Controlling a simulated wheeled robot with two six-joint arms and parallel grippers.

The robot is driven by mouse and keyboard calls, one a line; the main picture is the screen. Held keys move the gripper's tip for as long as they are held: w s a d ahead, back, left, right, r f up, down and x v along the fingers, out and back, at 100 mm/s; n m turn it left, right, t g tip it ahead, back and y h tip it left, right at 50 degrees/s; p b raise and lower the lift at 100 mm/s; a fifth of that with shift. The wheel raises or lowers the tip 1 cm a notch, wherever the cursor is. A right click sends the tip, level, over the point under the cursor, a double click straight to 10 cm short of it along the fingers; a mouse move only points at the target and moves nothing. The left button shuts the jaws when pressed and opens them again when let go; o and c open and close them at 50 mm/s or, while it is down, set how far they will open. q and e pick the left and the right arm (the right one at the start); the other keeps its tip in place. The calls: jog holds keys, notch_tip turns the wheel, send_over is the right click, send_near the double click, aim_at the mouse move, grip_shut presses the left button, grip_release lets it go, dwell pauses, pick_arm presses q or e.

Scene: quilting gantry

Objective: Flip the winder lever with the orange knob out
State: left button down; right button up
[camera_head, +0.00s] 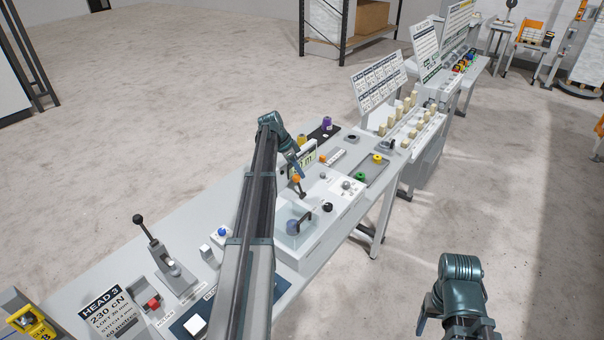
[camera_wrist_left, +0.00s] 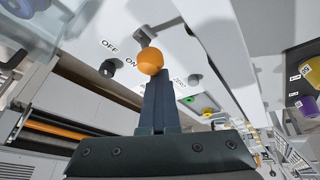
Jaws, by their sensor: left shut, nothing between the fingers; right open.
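The winder lever's orange knob (camera_head: 296,178) shows on the white winder housing, beside my left gripper. In the left wrist view the knob (camera_wrist_left: 151,60) is large, on a short grey lever (camera_wrist_left: 143,36) near the ON and OFF labels. My left gripper (camera_head: 301,188) is shut and empty. In the left wrist view its closed fingertips (camera_wrist_left: 158,76) are right at the knob's lower side; I cannot tell whether they touch it. My right gripper (camera_head: 424,318) is open, low over the floor at the right, away from the bench.
A clear bin with a black handle (camera_head: 303,221) stands in front of the lever. A black knob (camera_head: 327,207) is beside it. A grey tray (camera_head: 370,170) holds green and yellow spools. A black-knobbed lever (camera_head: 140,220) stands upright at the left.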

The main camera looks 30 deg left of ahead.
pick_arm(q)
jog(key=shift+r, duration=0.1)
jog(key=shift+r+p, duration=0.7)
jog(key=shift+p, duration=0.15)
jog(key=w+d+r+p, duration=0.1)
jog(key=w+d, duration=0.2)
jog(key=p+v, duration=0.8)
jog(key=v, duration=0.1)
jog(key=shift+a, duration=0.4)
